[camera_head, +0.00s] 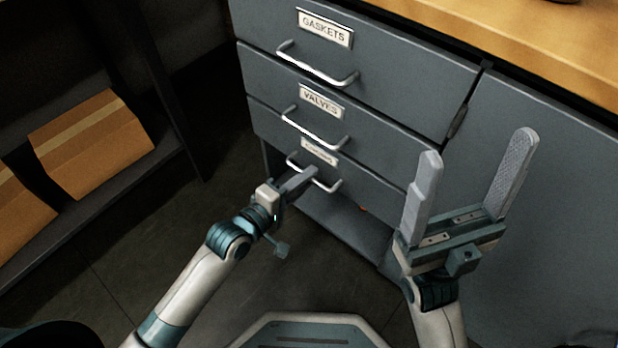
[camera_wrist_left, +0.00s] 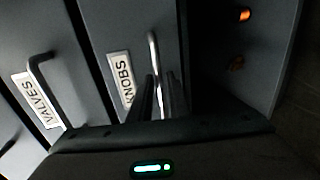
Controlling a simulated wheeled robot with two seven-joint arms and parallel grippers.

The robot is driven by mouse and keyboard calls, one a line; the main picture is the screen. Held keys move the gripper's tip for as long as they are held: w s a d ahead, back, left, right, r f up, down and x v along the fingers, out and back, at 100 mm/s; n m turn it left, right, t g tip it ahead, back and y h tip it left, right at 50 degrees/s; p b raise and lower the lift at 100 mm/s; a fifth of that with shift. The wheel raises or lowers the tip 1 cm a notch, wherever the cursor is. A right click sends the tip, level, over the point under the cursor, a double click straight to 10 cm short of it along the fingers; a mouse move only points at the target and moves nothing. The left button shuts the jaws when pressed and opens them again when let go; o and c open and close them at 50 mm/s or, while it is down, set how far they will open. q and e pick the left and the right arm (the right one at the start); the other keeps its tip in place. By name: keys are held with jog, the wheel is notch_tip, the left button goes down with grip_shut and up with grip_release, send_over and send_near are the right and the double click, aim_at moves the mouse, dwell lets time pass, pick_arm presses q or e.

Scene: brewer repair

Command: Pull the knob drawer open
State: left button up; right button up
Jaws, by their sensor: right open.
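The knob drawer (camera_head: 352,183) is the lowest of three grey drawers in the head view. Its front looks about flush with the drawers above. My right gripper (camera_head: 467,180) is open and empty, with fingers pointing up, in front of the cabinet's right part.
The VALVES drawer (camera_head: 370,147) and GASKETS drawer (camera_head: 400,82) are above, both closed. A wooden worktop (camera_head: 510,35) tops the cabinet. Cardboard boxes (camera_head: 95,140) sit on a dark shelf at left. Small orange lit spots (camera_wrist_left: 244,15) show below the knob drawer. Floor in front is clear.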

pick_arm(q)
jog(key=shift+w+d+f, duration=0.1)
jog(key=shift+w+d, duration=0.3)
jog(key=shift+w, duration=0.15)
jog(key=shift+c, duration=0.4)
grip_shut()
jog(key=shift+s+a, duration=0.1)
jog(key=shift+s, duration=0.05)
